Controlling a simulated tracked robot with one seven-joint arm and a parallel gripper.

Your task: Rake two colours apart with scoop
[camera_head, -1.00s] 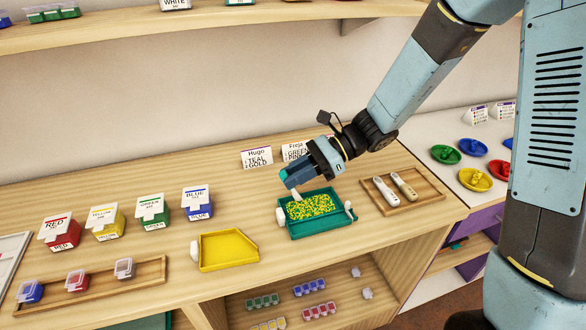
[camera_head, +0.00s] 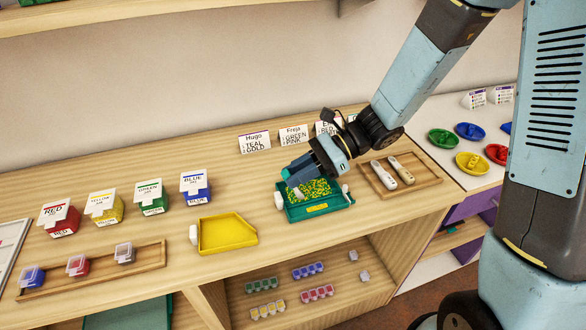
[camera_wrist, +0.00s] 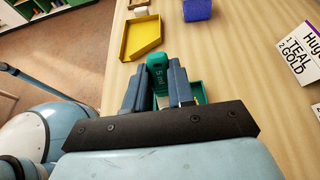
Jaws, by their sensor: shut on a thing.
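A green tray (camera_head: 331,207) stands on the wooden counter and holds mixed yellow and green beads (camera_head: 318,189). My gripper (camera_head: 291,175) is over the left back part of the tray. Part of the tray (camera_wrist: 199,92) shows beside the fingers. The yellow tray (camera_head: 231,246) to the left looks empty.
Red (camera_head: 59,219), yellow (camera_head: 105,210), green (camera_head: 152,200) and blue (camera_head: 196,190) labelled boxes stand at the left. A wooden tray with two light-handled tools (camera_head: 392,171) lies close on the right. Name cards (camera_head: 254,142) stand behind. Small lidded boxes (camera_head: 77,265) sit front left.

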